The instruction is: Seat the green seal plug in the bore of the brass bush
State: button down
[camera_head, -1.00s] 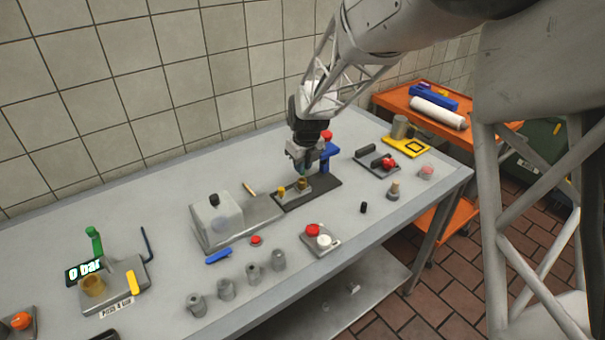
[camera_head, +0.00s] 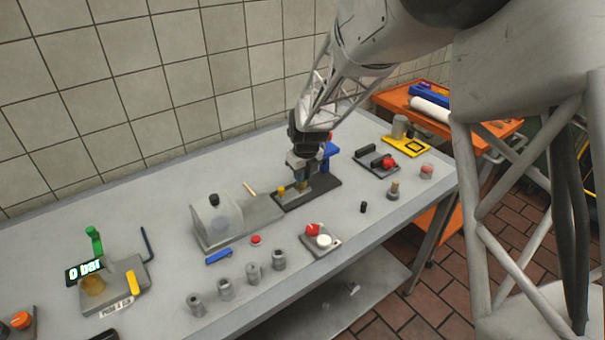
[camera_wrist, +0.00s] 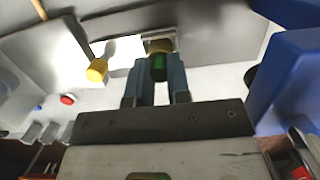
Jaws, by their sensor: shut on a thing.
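My gripper (camera_wrist: 158,88) is shut on the green seal plug (camera_wrist: 158,68), which shows between its two fingers in the wrist view. The brass bush (camera_wrist: 160,46) is just beyond the plug's end, in line with it. I cannot tell whether the plug's tip has entered the bore. In the head view my gripper (camera_head: 304,174) points down right over the brass bush (camera_head: 302,184) on the dark fixture plate (camera_head: 322,190). The fingers hide the plug and most of the bush there.
A yellow post (camera_head: 281,190) stands close left of the bush. A blue clamp-like part (camera_head: 331,151) stands close behind on the right. A grey block with a black knob (camera_head: 215,215) is farther left. Several grey cylinders (camera_head: 253,272) line the front edge.

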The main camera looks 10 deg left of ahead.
aim_at(306, 189)
jog(key=shift+f, duration=0.35)
jog(key=shift+s+f, duration=0.1)
jog(key=shift+f, duration=0.05)
jog(key=c, duration=1.1)
grip_release()
jog(key=shift+d+f, duration=0.1)
jog(key=shift+f, duration=0.15)
jog(key=shift+s+f, duration=0.15)
jog(key=r, duration=0.9)
jog(key=d+r, duration=0.1)
jog(key=r, duration=0.4)
jog(key=shift+s, duration=0.4)
jog(key=shift+d, duration=0.1)
